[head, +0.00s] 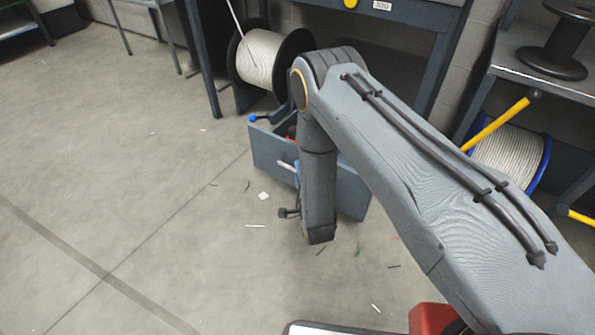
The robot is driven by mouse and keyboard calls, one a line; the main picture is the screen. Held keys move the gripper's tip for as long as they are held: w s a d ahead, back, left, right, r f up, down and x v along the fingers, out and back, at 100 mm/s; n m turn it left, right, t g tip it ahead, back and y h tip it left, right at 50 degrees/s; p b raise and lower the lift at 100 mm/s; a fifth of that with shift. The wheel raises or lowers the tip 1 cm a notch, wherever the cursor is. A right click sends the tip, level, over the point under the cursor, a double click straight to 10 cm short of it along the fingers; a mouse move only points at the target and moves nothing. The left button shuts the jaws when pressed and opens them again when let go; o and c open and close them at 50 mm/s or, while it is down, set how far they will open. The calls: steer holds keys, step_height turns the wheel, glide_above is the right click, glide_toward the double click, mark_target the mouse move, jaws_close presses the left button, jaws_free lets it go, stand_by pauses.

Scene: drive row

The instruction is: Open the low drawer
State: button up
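The low drawer (268,150) is a blue-grey box near the floor, under the bench at the back. It stands out from the bench with its open top showing and something red inside. A short pale bar (287,166), which looks like its handle, shows on its front just left of my forearm. My forearm hangs down in front of the drawer and hides the middle of its front. I cannot tell whether the gripper touches the bar.
A cable reel (262,58) with pale cable stands behind the drawer. A blue-rimmed reel (512,150) and a yellow bar (497,122) are at the right, by a shelf holding a black spool (552,62). Small scraps lie on the floor.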

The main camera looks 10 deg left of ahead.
steer(key=shift+o, duration=1)
steer(key=p+v, duration=0.2)
steer(key=v, duration=0.6)
steer(key=shift+p, duration=0.3)
steer(key=shift+w, duration=0.1)
